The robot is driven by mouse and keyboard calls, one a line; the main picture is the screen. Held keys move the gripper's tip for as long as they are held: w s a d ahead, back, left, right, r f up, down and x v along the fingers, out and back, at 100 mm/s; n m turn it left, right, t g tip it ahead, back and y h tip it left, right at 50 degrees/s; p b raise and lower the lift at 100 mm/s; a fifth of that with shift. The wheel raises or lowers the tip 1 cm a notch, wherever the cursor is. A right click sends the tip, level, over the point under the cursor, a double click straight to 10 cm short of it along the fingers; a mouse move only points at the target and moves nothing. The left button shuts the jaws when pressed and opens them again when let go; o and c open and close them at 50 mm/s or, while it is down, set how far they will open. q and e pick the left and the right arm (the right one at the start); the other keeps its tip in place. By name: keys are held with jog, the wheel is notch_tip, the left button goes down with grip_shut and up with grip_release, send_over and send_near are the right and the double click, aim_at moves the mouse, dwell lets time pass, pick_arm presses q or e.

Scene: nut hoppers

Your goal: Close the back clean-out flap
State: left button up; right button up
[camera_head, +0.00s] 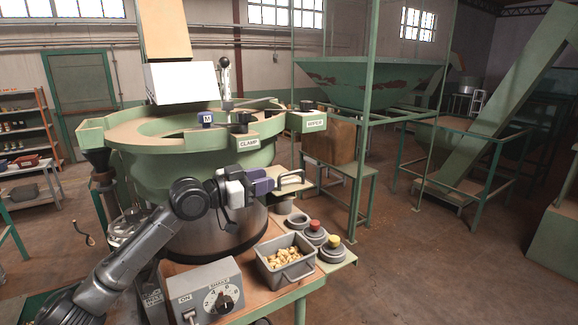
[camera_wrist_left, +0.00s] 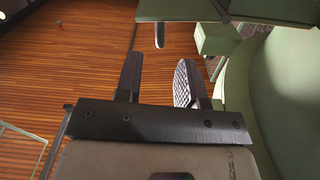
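The green vibratory bowl (camera_head: 190,150) stands on a steel drum base, with labels CLAMP and WIPER on its rim parts. I cannot single out the back clean-out flap in the head view. My left gripper (camera_head: 293,180) is beside the bowl's right side, below the WIPER box (camera_head: 308,122). In the left wrist view its two dark fingers (camera_wrist_left: 157,82) are apart, with only floor showing between them. A green panel (camera_wrist_left: 185,10) with a short dark peg (camera_wrist_left: 159,36) lies beyond the fingertips; I cannot tell whether it is the flap. My right gripper is not in view.
A grey bin of nuts (camera_head: 285,259), red and yellow buttons (camera_head: 315,226) and a control box (camera_head: 208,293) are on the bench below my left arm. A green frame with a hopper (camera_head: 375,80) stands to the right. The floor at right is partly clear.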

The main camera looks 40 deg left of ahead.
aim_at(281, 176)
pick_arm(q)
jog(key=p+x, duration=0.2)
jog(key=x, duration=0.3)
jog(key=shift+w+r, duration=0.15)
jog(key=shift+w, duration=0.1)
jog(key=shift+x, duration=1)
jog(key=shift+f, duration=0.25)
jog(key=shift+c, duration=0.5)
grip_shut()
